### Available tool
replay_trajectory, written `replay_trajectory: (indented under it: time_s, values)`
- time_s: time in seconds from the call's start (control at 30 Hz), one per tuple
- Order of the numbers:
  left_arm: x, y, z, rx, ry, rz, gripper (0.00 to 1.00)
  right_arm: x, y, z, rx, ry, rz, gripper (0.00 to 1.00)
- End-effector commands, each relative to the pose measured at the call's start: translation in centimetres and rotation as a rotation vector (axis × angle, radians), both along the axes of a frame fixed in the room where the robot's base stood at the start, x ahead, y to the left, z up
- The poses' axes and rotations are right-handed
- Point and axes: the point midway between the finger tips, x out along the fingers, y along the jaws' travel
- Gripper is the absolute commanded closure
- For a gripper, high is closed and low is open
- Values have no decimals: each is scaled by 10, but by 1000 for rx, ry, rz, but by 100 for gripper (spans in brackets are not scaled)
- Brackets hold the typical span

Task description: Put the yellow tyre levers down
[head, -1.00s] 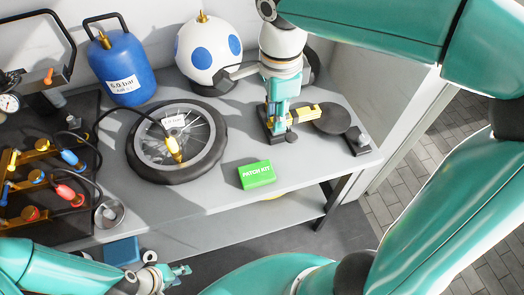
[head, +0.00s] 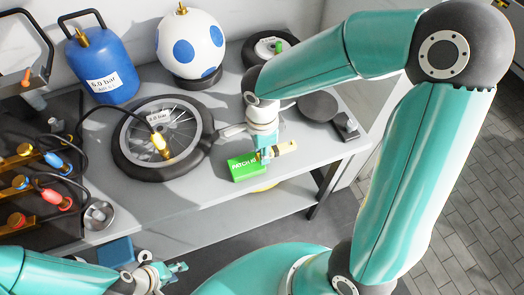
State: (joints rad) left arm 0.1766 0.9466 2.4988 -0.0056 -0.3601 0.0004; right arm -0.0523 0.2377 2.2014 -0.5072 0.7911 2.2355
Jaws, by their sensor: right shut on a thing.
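The gripper hides part of the levers and the box's right end. I cannot tell whether the levers touch the box. My left gripper (head: 178,268) is low at the front left, off the bench and away from the levers; its finger gap is too small to read.
A spoked wheel (head: 125,152) with a gauge lies left of the box. A blue tank (head: 103,68), a spotted helmet-like ball (head: 190,45) and a small tyre (head: 262,48) stand behind. A dark disc (head: 318,105) lies at right. A rack with coloured couplings (head: 57,160) is at left.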

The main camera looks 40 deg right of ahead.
Motion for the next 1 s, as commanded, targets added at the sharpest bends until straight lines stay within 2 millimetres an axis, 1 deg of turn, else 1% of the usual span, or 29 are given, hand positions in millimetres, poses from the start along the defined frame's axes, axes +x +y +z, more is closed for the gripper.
replay_trajectory:
  time_s: [0.03, 0.1, 0.33, 0.8, 0.83, 0.97, 1.0]
  values:
    - [0, 0, 0, 0, 0, 0, 64, 0, 0, -5, 1, 1, 0, 100]
    - [0, 0, 0, 0, 0, 0, 64, 0, 1, -7, 1, 1, 1, 100]
    - [0, 0, -1, 0, 0, 0, 64, 0, 1, -7, 1, -1, 1, 100]
    - [0, 0, -16, 0, 0, 0, 64, 1, 1, -18, 1, -2, 1, 100]
    - [0, 0, -15, 0, 0, 0, 64, 0, 1, -16, 1, -2, 1, 73]
    - [0, 0, -14, 0, 0, 0, 64, 0, 1, -16, 2, -1, 1, 51]
    - [0, 0, -14, 0, 0, 0, 64, 0, 1, -16, 1, -1, 1, 51]
